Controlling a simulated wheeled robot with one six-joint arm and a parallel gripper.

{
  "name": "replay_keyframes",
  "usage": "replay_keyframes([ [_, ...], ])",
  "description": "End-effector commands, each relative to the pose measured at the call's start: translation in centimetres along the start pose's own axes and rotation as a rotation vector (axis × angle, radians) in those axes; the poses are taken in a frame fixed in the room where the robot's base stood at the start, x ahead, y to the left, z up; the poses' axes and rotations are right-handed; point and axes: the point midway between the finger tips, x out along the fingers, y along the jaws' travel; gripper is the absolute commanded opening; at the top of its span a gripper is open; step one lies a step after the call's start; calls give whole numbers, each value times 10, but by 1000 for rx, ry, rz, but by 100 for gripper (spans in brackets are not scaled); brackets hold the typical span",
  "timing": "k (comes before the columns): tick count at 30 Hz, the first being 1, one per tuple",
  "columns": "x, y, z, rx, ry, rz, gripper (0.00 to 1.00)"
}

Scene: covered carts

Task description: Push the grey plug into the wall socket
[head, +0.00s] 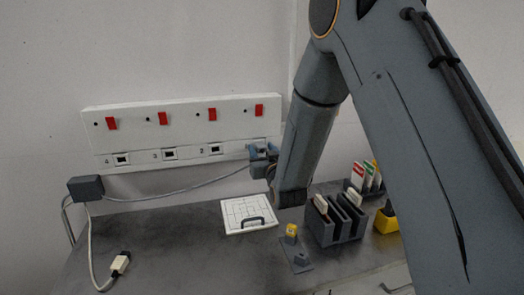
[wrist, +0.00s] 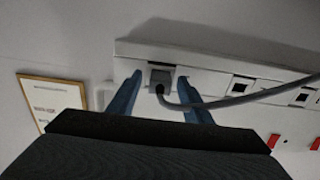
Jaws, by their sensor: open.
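The grey plug (wrist: 161,79) is at the end socket of the white wall panel (head: 180,124), with its grey cable (wrist: 215,103) running off to the right in the wrist view. It appears to sit in the socket opening; how deep it is I cannot tell. My gripper (wrist: 160,92) is open, with one blue finger on each side of the plug and gaps between. In the head view my gripper (head: 264,158) is at the panel's right end and hides the plug and that socket. The visible sockets numbered 2 (head: 215,149), 3 and 4 are empty.
A grey box (head: 86,188) at the left joins the cable (head: 190,190). A second, pale plug (head: 120,263) lies on the dark table. A white board with a handle (head: 249,214), a yellow-topped piece (head: 291,231) and a dark slotted rack (head: 335,220) stand below my arm.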

Motion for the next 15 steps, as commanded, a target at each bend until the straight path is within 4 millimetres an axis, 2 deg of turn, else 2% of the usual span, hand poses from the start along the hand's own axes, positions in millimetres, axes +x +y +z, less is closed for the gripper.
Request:
replay_keyframes([
  [5,-12,0,0,0,1,0,45],
  [15,-65,0,1,0,1,0,45],
])
